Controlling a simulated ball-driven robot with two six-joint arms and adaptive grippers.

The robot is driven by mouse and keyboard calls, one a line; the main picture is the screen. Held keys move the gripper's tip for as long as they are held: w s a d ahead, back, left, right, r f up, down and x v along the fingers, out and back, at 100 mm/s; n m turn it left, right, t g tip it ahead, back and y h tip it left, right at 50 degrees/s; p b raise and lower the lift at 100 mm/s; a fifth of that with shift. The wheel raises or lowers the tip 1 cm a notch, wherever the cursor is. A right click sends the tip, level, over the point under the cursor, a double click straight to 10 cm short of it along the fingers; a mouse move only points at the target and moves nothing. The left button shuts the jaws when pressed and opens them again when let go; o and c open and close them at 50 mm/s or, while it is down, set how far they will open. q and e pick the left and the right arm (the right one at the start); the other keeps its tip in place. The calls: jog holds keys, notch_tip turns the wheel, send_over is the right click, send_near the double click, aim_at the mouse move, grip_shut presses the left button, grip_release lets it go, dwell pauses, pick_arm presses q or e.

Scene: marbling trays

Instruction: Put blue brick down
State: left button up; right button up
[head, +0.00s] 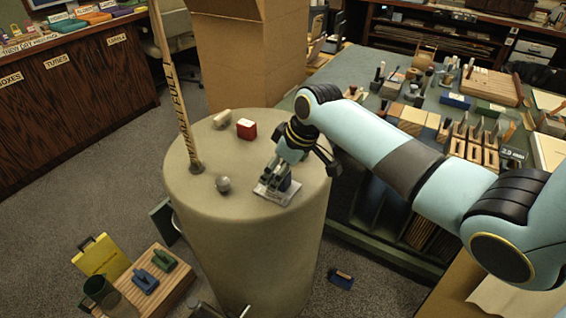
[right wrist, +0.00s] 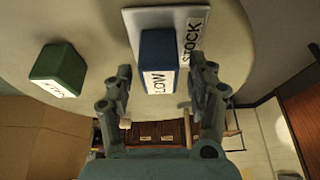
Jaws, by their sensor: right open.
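The blue brick (right wrist: 158,52) with a white label stands on a white plate (right wrist: 192,18) marked STOCK in the right wrist view. My right gripper (right wrist: 161,72) is open, one finger on each side of the brick, with gaps showing. In the head view my right gripper (head: 280,184) is low over the white plate (head: 283,197), on the round beige drum top (head: 235,205), and mostly hides the brick. My left gripper is not in view.
A green brick (right wrist: 60,68) stands left of the plate in the right wrist view. The drum top also holds a red brick (head: 246,129), a pale piece (head: 222,118), a grey ball-like piece (head: 223,184) and an upright wooden stick (head: 178,100). Its front is clear.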

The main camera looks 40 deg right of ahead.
jog(key=v, duration=1.2)
jog(key=shift+d, duration=0.1)
jog(key=shift+g, duration=0.5)
jog(key=s+f+b, duration=0.1)
jog(key=f, duration=0.1)
jog(key=s+f+b, duration=0.1)
jog(key=f, duration=0.2)
jog(key=s+a+f, duration=0.1)
jog(key=f, duration=0.1)
jog(key=shift+s+f+b, duration=0.2)
jog(key=shift+f+b, duration=0.1)
jog(key=shift+b, duration=0.1)
jog(key=s+f+m+g+b, duration=0.1)
jog(key=s+f+b, duration=0.3)
jog(key=f, duration=0.6)
jog(key=s+f+m+g+b, duration=0.1)
jog(key=s+f, duration=0.6)
jog(key=f, duration=0.3)
jog(key=s+f+m+g+b, duration=0.1)
jog(key=s+f+b, duration=0.3)
jog(key=f, duration=0.6)
jog(key=s+f+h+b, duration=0.1)
jog(key=s+f, duration=0.8)
jog(key=s, duration=0.3)
jog(key=s+f+m+h+b, duration=0.1)
jog(key=s+f+b, duration=0.1)
jog(key=s+f, duration=0.8)
jog(key=shift+s+a+t, duration=0.25)
jog(key=shift+s+t, duration=0.15)
jog(key=shift+s, duration=0.7)
